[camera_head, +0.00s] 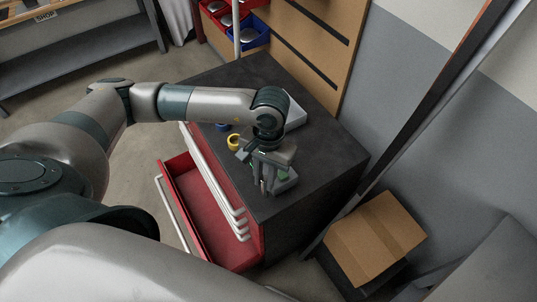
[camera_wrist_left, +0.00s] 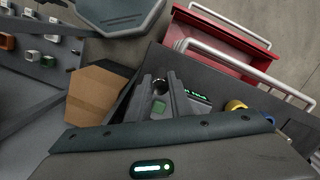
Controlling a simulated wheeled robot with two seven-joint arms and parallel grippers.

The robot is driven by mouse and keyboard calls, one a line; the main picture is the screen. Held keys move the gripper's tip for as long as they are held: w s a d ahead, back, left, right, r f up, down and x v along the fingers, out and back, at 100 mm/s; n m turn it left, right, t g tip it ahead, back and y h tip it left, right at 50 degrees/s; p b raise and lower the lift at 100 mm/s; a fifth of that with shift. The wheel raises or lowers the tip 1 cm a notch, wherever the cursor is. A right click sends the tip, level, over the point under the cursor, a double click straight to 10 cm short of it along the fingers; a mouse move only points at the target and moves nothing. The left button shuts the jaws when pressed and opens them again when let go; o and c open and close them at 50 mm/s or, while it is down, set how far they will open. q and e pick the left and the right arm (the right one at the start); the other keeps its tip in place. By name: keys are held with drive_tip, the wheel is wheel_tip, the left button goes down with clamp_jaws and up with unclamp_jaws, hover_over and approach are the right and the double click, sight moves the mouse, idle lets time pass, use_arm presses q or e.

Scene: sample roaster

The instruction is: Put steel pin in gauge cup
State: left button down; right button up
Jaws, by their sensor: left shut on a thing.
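My left gripper (camera_head: 264,184) points down over the front part of the dark cabinet top. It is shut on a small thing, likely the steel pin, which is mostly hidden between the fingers. In the left wrist view the two grey fingers (camera_wrist_left: 169,95) reach toward a grey gauge device with a lit green display (camera_wrist_left: 196,97). A dark round spot (camera_wrist_left: 158,107) between the fingers may be the gauge cup; I cannot tell if the pin touches it. In the head view the device (camera_head: 287,181) shows beside and partly behind the gripper. My right gripper is not in view.
A yellow ring-shaped item (camera_head: 233,141) and a blue one (camera_head: 222,127) stand on the cabinet top (camera_head: 325,155) near its left edge. A red drawer (camera_head: 200,205) is open below. A cardboard box (camera_head: 375,240) lies at the right. The cabinet's right side is clear.

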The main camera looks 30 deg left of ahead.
use_arm(q)
drive_tip(key=shift+w+r, duration=0.1)
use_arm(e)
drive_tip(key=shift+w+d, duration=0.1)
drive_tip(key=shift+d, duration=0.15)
use_arm(q)
drive_tip(key=shift+d+r+n, duration=0.1)
drive_tip(key=shift+r+n, duration=0.15)
drive_tip(key=shift+n, duration=0.35)
drive_tip(key=n, duration=0.1)
drive_tip(key=r+n, duration=0.1)
drive_tip(key=n, duration=0.1)
drive_tip(key=shift+w+d+r+h, duration=0.2)
drive_tip(key=shift+w+r+h, duration=0.05)
drive_tip(key=shift+r+h, duration=0.05)
wheel_tip(320, 180, up, 9)
drive_tip(key=w+n+t, duration=0.1)
drive_tip(key=n+t, duration=0.1)
drive_tip(key=n, duration=1.7)
drive_tip(key=shift+w+a+h, duration=0.2)
drive_tip(key=shift+a+h, duration=0.1)
drive_tip(key=shift+a, duration=0.05)
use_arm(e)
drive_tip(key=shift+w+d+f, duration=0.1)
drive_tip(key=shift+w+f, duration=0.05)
use_arm(q)
drive_tip(key=shift+w+a+f, duration=0.1)
drive_tip(key=shift+w+f, duration=0.05)
